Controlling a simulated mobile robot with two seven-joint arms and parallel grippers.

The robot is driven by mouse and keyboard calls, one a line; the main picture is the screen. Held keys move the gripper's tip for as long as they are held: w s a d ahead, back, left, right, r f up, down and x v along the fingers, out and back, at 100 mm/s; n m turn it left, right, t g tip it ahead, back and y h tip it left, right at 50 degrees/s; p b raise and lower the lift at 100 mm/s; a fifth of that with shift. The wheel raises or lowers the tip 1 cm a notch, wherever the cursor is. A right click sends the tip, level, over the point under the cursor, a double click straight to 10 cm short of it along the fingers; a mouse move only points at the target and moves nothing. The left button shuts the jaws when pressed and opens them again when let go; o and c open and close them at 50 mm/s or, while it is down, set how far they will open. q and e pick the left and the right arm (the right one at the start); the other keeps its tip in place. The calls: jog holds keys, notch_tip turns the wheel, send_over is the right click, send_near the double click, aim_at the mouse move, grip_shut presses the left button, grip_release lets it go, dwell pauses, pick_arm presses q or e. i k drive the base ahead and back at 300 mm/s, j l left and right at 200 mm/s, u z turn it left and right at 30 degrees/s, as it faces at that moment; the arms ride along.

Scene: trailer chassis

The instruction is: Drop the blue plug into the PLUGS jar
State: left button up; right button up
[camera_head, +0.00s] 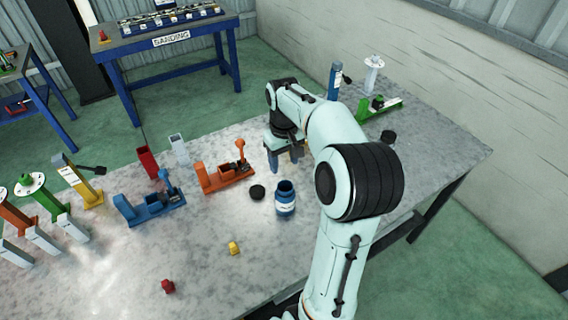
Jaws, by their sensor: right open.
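The open blue jar (285,199) with a pale label stands upright on the grey metal table. Its label is too small to read, so I cannot tell for sure that it is the PLUGS jar. A black round lid (257,192) lies just left of it. My right gripper (285,164) points down over the table behind the jar, open, with its fingers apart. I cannot make out a blue plug; it may be hidden by my arm or gripper, or inside the jar. My left gripper is not in view.
A yellow plug-like piece (234,248) and a red one (167,286) lie on the front of the table. An orange fixture (222,178) and a blue fixture (150,209) stand left of the jar. A green fixture (378,107) is at the back right.

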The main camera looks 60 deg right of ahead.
aim_at(233, 250)
jog(key=k+j, duration=0.8)
jog(key=k, duration=0.05)
